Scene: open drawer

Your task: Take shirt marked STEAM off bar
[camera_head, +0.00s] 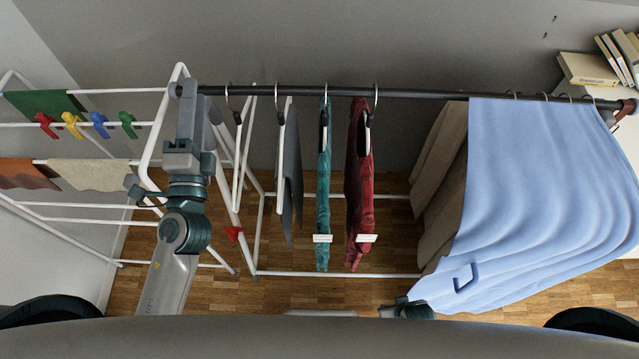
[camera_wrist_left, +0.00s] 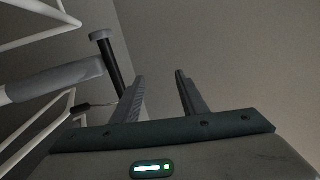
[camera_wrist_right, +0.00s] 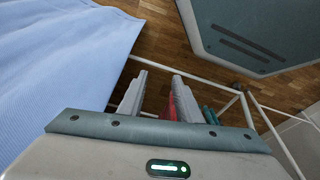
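A black bar (camera_head: 430,93) runs across the head view. A teal shirt (camera_head: 323,180) and a red shirt (camera_head: 360,185) hang from it on hangers, each with a small white tag. A grey garment (camera_head: 291,165) hangs to their left. I cannot read STEAM on any of them. My left gripper (camera_head: 188,98) is up by the bar's left end; in the left wrist view its fingers (camera_wrist_left: 160,76) are apart and empty, beside the bar's end (camera_wrist_left: 112,65). My right gripper is low near the blue cloth; in the right wrist view its fingers (camera_wrist_right: 159,76) are apart, with red fabric (camera_wrist_right: 171,108) seen beyond.
A light blue cloth (camera_head: 545,190) covers the bar's right part, beside brown garments (camera_head: 440,180). An empty hanger (camera_head: 238,150) hangs at left. A white drying rack (camera_head: 90,220) with coloured pegs stands left. Books (camera_head: 588,68) lie at upper right. Floor (camera_head: 340,292) shows below.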

